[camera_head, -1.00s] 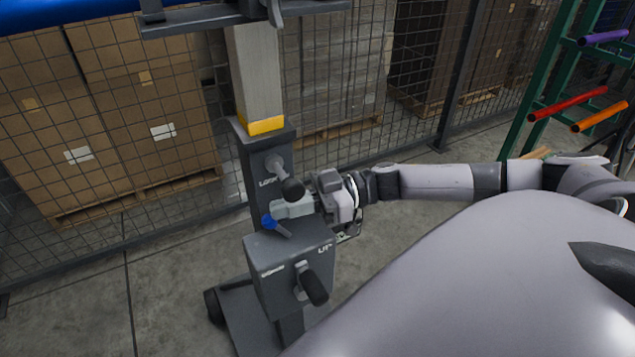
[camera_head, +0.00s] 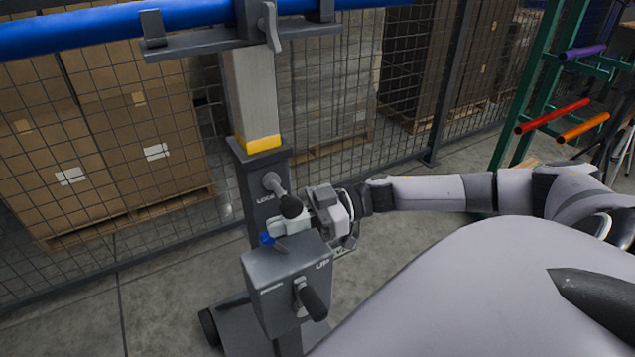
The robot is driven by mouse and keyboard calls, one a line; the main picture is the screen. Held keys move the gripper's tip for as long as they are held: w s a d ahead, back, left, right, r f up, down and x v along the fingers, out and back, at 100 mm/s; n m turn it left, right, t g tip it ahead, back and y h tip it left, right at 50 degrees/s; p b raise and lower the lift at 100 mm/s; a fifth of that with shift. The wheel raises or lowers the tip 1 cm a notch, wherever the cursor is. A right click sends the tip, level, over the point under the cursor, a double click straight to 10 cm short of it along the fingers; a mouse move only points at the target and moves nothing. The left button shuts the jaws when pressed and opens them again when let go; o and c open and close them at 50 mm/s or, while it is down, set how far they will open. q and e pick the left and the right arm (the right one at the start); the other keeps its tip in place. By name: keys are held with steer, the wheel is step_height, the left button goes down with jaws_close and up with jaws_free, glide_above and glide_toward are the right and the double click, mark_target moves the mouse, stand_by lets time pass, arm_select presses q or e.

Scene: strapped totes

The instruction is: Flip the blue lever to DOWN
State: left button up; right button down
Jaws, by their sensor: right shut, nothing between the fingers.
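The blue lever (camera_head: 267,239) is a short blue-tipped handle on top of the grey control box (camera_head: 285,263), leaning to the left. The box front has a label at its left, too small to read surely, and "UP" at its right. My right gripper (camera_head: 279,225) is shut and empty. It comes in from the right just above and behind the blue lever and partly hides it. I cannot tell whether they touch. My left gripper is not in view.
A black-handled crank (camera_head: 312,302) sticks out of the box front. A black-knobbed handle (camera_head: 290,206) by the "LOCK" label on the column (camera_head: 257,190) is close above my right gripper. A mesh fence (camera_head: 110,235) stands behind.

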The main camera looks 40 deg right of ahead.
steer(key=b+v, duration=0.1)
steer(key=v, duration=0.5)
steer(key=shift+f, duration=0.15)
steer(key=shift+s+d+r, duration=0.2)
steer(key=shift+s+d, duration=0.05)
steer(key=shift+d, duration=0.2)
